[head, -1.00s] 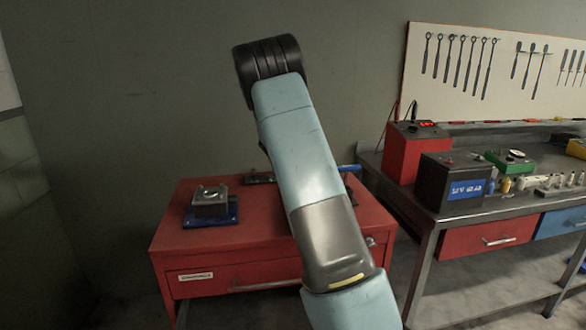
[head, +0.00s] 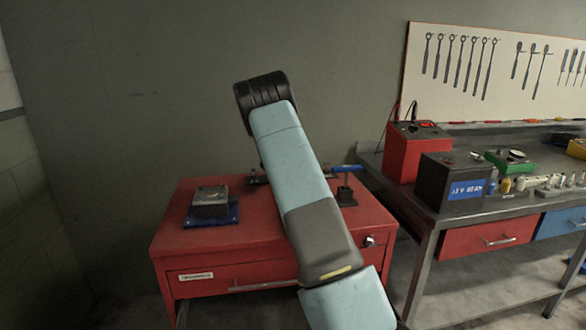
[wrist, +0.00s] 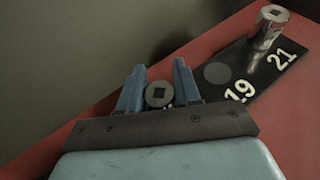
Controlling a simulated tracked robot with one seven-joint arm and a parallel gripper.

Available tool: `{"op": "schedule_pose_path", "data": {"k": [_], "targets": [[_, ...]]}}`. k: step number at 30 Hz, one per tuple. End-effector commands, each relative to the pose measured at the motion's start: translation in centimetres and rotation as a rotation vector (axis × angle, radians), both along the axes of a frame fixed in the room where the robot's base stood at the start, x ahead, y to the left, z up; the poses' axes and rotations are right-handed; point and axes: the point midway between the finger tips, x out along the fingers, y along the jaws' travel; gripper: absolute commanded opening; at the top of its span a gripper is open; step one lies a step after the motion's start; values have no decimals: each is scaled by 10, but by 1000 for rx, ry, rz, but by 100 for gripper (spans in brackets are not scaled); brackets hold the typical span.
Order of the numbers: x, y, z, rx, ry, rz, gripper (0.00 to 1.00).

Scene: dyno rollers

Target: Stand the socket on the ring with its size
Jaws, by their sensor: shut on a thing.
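In the wrist view my gripper (wrist: 157,84) has its two blue fingers shut on a grey metal socket (wrist: 158,95), whose square drive hole faces the camera. Its size marking does not show. A black board (wrist: 250,68) on the red top carries the white numbers 19 and 21. A grey round spot (wrist: 217,73) by the 19 is bare. Another shiny socket (wrist: 268,27) stands upright by the 21. My arm hides the gripper in the head view.
The red cabinet (head: 225,255) bears a grey block on a blue base (head: 211,207) at left and a blue-handled black fixture (head: 345,188) at right. A workbench (head: 430,222) with a red box (head: 410,150) and a black battery (head: 450,183) stands to the right.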

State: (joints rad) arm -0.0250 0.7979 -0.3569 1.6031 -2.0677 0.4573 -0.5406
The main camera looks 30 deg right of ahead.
Motion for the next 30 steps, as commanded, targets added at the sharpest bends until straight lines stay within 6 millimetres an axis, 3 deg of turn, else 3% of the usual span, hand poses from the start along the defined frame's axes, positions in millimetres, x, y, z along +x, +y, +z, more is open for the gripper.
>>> {"op": "schedule_pose_path", "data": {"k": [2, 3, 10, 20, 30], "targets": [[0, -1, 0, 0, 0, -1, 0], [0, -1, 0, 0, 0, -1, 35], [0, -1, 0, 0, 0, -1, 57], [-2, 1, 2, 0, 0, -1, 58], [-34, 34, 21, 1, 0, 0, 58]]}}
